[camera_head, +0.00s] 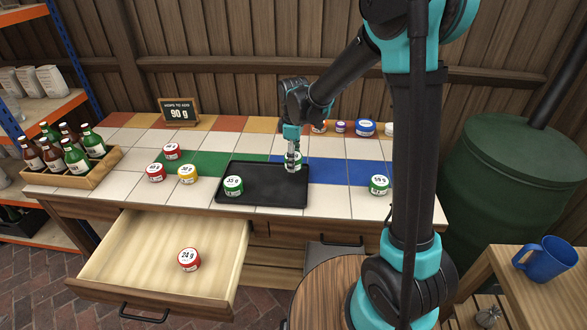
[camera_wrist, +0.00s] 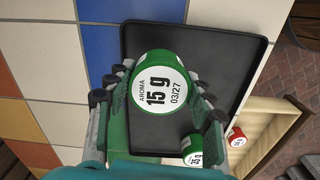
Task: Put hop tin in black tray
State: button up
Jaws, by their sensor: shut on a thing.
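My gripper (camera_head: 292,166) is shut on a green tin with a white lid (camera_wrist: 160,90) marked "AROMA 15 g 03/27". In the head view this tin (camera_head: 299,160) is partly hidden by the fingers, at the back right part of the black tray. The black tray (camera_head: 270,190) lies flat on the tiled counter, and its rim surrounds much of the tin in the wrist view (camera_wrist: 235,45). I cannot tell whether the tin touches the tray floor. Another green tin (camera_head: 233,186), apparently marked 35 g, stands in the tray's left part.
Red tins (camera_head: 155,172) and a yellow tin (camera_head: 187,174) stand left of the tray; a green tin (camera_head: 379,185) stands right. An open drawer (camera_head: 135,255) holds a red tin (camera_head: 189,260). A bottle crate (camera_head: 75,172) and a "90 g" sign (camera_head: 180,111) stand left.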

jog(key=shift+f, duration=1.95)
jog(key=o, duration=1)
jog(key=shift+f, duration=0.1)
jog(key=shift+o, duration=0.2)
notch_tip(320, 180, up, 12)
jog(key=shift+d, duration=0.1)
jog(key=s+d+f+m+t, duration=0.2)
jog(key=s+d+f+m, duration=0.2)
jog(key=s+d+m, duration=0.4)
jog(key=s+d+f+m+t, duration=0.2)
jog(key=s+d+f+m, duration=0.3)
jog(key=s+d+m, duration=0.3)
jog(key=s+d, duration=0.3)
jog(key=d, duration=0.4)
jog(key=shift+s+d, duration=0.15)
jog(key=shift+d, duration=0.05)
